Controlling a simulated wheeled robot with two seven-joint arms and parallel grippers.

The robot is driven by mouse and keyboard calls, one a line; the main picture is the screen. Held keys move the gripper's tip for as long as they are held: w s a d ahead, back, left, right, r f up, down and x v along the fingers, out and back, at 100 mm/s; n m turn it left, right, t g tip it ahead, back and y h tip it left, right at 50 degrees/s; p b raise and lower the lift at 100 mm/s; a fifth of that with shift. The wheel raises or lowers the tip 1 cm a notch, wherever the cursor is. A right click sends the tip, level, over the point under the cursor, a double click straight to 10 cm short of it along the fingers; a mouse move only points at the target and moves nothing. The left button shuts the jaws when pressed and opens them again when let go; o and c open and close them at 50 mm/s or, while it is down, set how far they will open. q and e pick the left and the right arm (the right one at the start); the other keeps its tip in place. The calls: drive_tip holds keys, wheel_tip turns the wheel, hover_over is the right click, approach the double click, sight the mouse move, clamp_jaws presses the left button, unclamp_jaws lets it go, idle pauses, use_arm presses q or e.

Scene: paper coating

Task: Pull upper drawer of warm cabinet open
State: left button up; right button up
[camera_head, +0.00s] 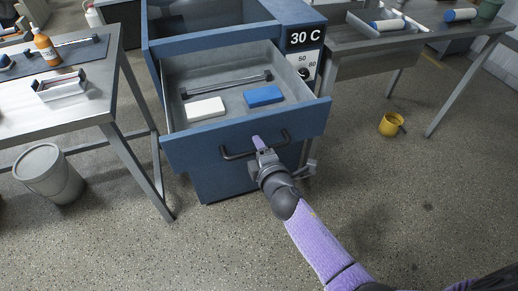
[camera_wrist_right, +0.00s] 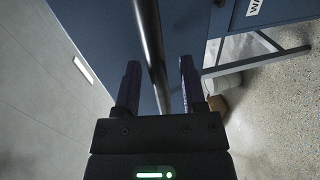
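The blue warm cabinet (camera_head: 219,26) with a "30 C" label stands at the top middle of the head view. Its drawer (camera_head: 185,151) is pulled out toward me, with its inside visible. The dark bar handle (camera_head: 236,155) on the drawer front also runs up through the right wrist view (camera_wrist_right: 149,40). My right gripper (camera_head: 262,145) is at the handle. My left gripper is not in view.
The drawer holds a white block (camera_head: 206,109), a blue block (camera_head: 263,96) and a dark rod (camera_head: 227,85). Metal tables (camera_head: 75,113) flank the cabinet. A grey bucket (camera_head: 48,172) and a yellow cup (camera_head: 390,124) are on the floor. Floor before the drawer is clear.

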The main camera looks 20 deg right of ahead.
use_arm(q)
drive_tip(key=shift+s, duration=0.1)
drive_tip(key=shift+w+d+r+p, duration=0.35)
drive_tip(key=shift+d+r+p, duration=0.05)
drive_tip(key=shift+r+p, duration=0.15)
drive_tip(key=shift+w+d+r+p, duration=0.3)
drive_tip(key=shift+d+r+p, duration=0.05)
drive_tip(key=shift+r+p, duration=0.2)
use_arm(e)
drive_tip(key=v, duration=1)
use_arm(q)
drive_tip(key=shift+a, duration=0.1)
use_arm(e)
drive_tip(key=shift+f, duration=0.15)
